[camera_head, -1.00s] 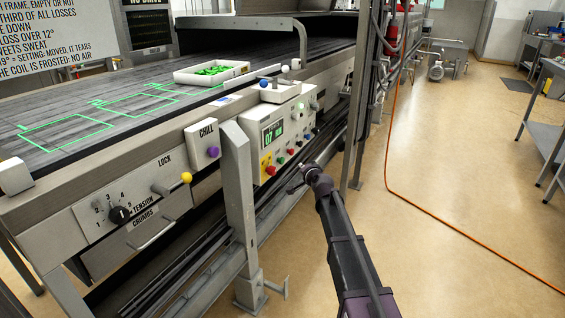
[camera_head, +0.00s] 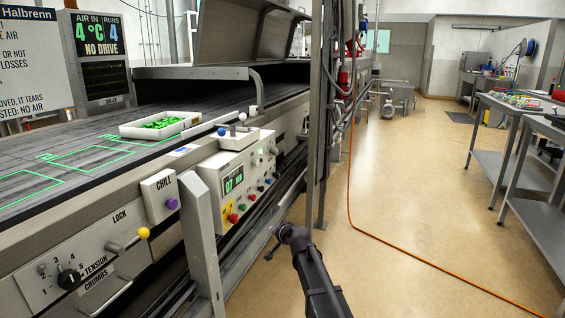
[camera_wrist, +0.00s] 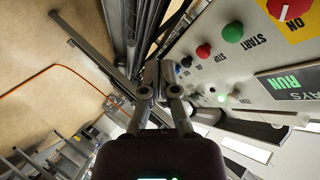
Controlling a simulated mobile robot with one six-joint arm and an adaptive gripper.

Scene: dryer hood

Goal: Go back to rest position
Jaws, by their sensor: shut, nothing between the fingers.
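My gripper (camera_head: 270,246) is at the end of my arm, low in the middle of the head view, out in front of the machine's control panel. In the wrist view my gripper (camera_wrist: 159,72) has its fingers together with nothing between them. The control panel (camera_head: 238,185) has a display reading 07, a red knob on yellow and several coloured buttons. In the wrist view the panel (camera_wrist: 250,70) lies to the right of the fingers, with a lit green RUN display (camera_wrist: 290,83). My gripper appears apart from the panel.
The conveyor belt (camera_head: 90,143) carries a white tray (camera_head: 128,130) with green pieces. A lever with a yellow ball (camera_head: 144,233) and a post (camera_head: 199,230) stand along the machine's front. An orange hose (camera_head: 350,190) crosses the open floor. Steel tables (camera_head: 540,178) stand at the right.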

